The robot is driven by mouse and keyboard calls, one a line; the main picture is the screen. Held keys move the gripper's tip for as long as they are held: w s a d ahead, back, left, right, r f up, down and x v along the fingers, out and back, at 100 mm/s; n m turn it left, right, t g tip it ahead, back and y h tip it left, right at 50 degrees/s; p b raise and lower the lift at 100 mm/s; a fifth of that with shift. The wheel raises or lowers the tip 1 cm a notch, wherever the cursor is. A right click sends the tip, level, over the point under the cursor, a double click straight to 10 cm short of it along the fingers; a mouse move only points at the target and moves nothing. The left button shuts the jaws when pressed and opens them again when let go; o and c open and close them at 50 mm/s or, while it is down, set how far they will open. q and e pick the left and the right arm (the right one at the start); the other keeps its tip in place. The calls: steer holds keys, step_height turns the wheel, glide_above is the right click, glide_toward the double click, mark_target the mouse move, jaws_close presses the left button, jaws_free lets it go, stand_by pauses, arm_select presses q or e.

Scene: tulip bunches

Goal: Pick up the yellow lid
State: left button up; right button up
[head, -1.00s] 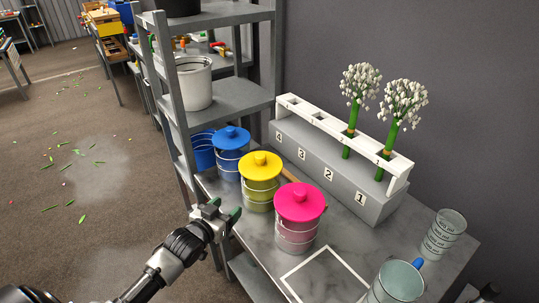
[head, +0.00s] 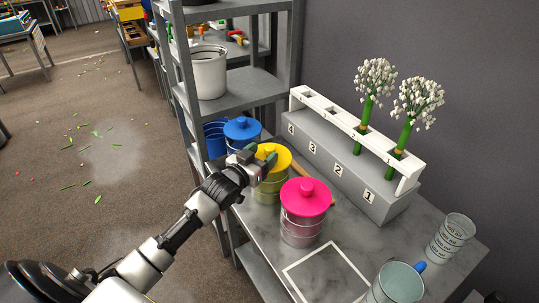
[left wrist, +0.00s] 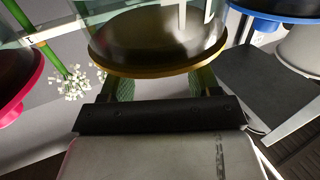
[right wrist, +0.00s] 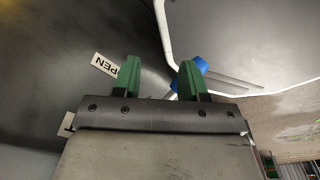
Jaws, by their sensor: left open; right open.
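The yellow lid (head: 275,155) with a round knob sits on a clear bucket (head: 268,190) between the pink-lidded and blue-lidded ones. My left gripper (head: 254,160) is open at the left side of the yellow lid and covers part of it. In the left wrist view the yellow lid (left wrist: 150,66) looks dark and fills the space just ahead of the green fingertips (left wrist: 160,85); whether they touch it I cannot tell. My right gripper (right wrist: 157,78) shows only in the right wrist view, open, with nothing between its fingers.
The pink lid (head: 306,196) is close in front and the blue lid (head: 242,128) close behind. A numbered rack (head: 335,165) holds two white flower bunches. Clear cups (head: 450,238) stand at the right. A white square outline (head: 325,272) on the table is empty.

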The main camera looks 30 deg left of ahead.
arm_select(q)
steer(key=shift+w+d+f, duration=0.1)
steer(key=shift+w+d, duration=0.15)
steer(key=shift+w, duration=0.8)
steer(key=c, duration=1)
steer(key=shift+r, duration=0.2)
